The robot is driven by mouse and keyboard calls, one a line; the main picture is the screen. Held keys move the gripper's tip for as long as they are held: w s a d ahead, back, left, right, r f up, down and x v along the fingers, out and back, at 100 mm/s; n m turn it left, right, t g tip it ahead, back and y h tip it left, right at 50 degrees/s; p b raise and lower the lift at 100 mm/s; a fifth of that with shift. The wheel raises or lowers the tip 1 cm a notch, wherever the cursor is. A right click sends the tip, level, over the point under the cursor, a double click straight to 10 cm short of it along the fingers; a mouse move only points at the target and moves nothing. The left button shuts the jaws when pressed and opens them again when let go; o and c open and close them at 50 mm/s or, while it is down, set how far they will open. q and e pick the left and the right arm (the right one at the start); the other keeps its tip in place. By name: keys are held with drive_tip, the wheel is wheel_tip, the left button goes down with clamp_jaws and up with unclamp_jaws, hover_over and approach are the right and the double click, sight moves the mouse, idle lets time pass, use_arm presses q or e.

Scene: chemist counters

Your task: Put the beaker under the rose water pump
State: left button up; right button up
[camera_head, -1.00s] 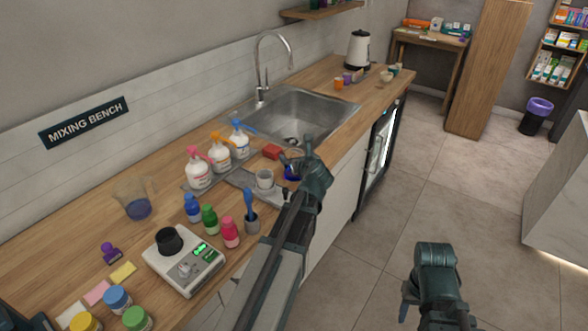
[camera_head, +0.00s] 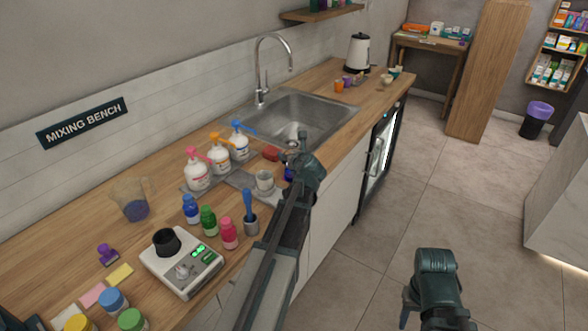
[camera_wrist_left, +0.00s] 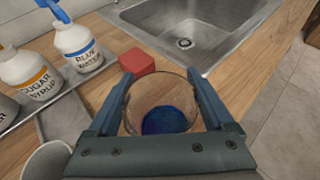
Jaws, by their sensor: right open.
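The glass beaker (camera_wrist_left: 160,105) with blue liquid in its bottom is between the two fingers of my left gripper (camera_wrist_left: 161,76), which press against its sides. In the head view my left gripper (camera_head: 299,150) is over the counter near the sink's front corner and partly hides the beaker (camera_head: 289,173). I cannot tell if the beaker is clear of the counter. The pink-topped pump bottle (camera_head: 197,172) is leftmost of three pump bottles on a grey tray; its label is unreadable here. My right gripper (camera_head: 408,306) is low over the floor, open and empty.
The orange-topped sugar syrup pump (camera_head: 219,157) and the blue-topped pump (camera_head: 239,143) stand beside the pink one. A red block (camera_wrist_left: 136,60), a white cup (camera_head: 265,182), small bottles, a scale (camera_head: 182,265) and a jug (camera_head: 133,200) crowd the counter. The sink (camera_head: 305,115) lies behind.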

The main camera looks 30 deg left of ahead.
use_arm(q)
drive_tip(key=c, duration=0.7)
drive_tip(key=shift+o, duration=0.2)
drive_tip(key=shift+r, duration=0.15)
wheel_tip(320, 180, up, 10)
drive_tip(key=p, duration=1)
